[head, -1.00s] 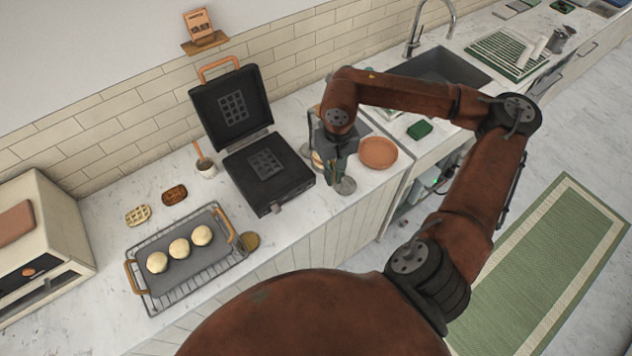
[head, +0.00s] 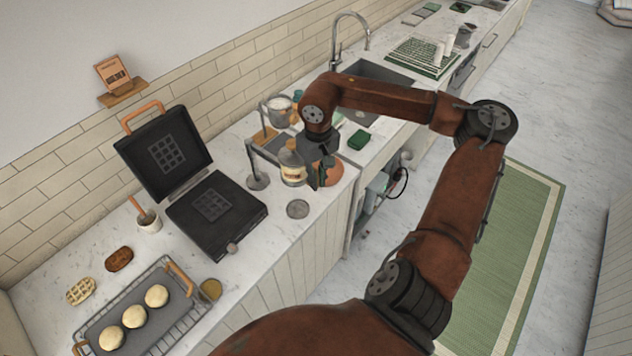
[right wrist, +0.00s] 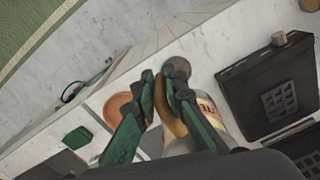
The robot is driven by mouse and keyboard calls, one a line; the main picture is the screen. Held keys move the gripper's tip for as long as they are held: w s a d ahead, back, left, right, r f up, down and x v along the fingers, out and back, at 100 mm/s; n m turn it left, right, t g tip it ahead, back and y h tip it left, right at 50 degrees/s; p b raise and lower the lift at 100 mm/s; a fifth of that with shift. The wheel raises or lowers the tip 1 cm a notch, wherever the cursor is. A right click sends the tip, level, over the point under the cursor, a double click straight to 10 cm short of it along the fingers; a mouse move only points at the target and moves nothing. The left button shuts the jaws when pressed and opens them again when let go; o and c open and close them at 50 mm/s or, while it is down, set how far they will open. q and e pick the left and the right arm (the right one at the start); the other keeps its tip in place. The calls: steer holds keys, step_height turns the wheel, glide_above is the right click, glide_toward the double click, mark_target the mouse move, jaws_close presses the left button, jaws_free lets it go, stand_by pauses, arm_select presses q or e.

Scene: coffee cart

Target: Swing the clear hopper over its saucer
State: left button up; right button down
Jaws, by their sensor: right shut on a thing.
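The clear hopper (head: 293,175) has a tan top and a printed label and sits beside a grey post with a round base (head: 258,181). It shows at the right of my fingers in the right wrist view (right wrist: 208,104). My right gripper (head: 320,177) is at the hopper's right side, its green fingers (right wrist: 165,100) closed on a tan part there. A flat grey round saucer (head: 297,208) lies on the counter in front of the hopper, not under it in the head view. A terracotta dish (head: 331,172) is partly hidden behind my gripper. My left gripper is out of view.
An open black waffle iron (head: 215,212) stands left of the post. A glass jar (head: 279,108) is behind the hopper. The counter's front edge runs close to the grey saucer.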

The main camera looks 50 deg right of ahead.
steer(key=shift+w+d+r, duration=0.25)
steer(key=shift+w, duration=0.05)
steer(key=c, duration=2.4)
jaws_free()
steer(key=o, duration=0.4)
steer(key=shift+d+f, duration=0.2)
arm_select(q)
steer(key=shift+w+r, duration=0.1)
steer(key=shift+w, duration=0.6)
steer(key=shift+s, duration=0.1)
arm_select(e)
steer(key=shift+a, duration=0.1)
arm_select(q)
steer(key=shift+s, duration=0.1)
arm_select(e)
step_height(320, 180, up, 12)
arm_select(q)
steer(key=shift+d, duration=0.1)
